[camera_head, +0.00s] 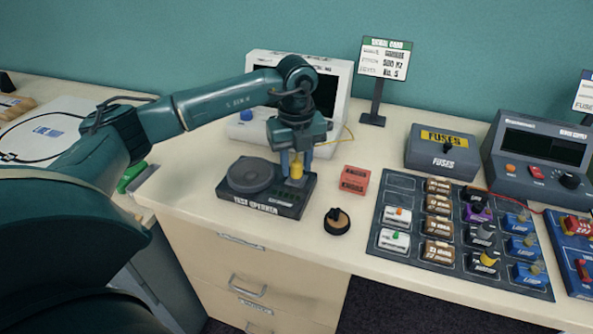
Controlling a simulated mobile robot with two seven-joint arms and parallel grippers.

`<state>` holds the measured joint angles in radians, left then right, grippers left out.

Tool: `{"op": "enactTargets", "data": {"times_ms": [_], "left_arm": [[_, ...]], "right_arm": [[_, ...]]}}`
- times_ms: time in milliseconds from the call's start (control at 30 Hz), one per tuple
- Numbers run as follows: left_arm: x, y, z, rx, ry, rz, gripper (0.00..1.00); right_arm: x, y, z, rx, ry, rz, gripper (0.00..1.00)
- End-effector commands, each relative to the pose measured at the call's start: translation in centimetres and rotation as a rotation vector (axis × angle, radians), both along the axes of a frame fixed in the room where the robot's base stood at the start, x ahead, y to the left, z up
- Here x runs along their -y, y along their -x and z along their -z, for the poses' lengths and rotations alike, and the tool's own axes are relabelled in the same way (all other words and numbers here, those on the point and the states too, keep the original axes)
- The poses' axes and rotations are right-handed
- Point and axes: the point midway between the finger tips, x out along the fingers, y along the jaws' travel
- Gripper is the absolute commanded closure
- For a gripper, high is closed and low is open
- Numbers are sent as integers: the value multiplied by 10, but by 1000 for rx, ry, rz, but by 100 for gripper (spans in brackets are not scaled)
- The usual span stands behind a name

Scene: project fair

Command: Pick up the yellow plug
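The yellow plug (296,169) stands upright at the right side of the dark test speaker unit (258,203), beside its round grey disc. My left gripper (296,164) reaches down over the plug from above, with one finger on each side of it. The fingers are close to the plug, but whether they press on it cannot be told. Whether the plug's lower end sits in a socket is hard to see. My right gripper is not in view.
A red block (354,180) and a round black knob piece (337,221) lie right of the speaker unit. A dark tray (398,184) of several coloured modules lies further right. A fuses box (443,152), a sign (385,58) and a white-framed device (342,75) stand behind.

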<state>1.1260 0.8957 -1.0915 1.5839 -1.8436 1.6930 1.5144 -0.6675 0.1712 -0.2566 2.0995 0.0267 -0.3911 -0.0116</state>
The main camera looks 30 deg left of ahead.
Motion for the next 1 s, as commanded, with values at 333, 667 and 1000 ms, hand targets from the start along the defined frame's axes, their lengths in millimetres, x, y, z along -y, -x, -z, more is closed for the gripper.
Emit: {"op": "enactTargets", "data": {"times_ms": [333, 667, 1000], "left_arm": [[0, 0, -1, 0, 0, 0, 94], [0, 0, -4, 2, 0, 0, 100], [0, -1, -63, 6, 1, 1, 100]], "right_arm": [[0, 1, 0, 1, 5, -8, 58], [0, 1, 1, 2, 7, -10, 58], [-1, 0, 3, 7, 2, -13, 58]]}}
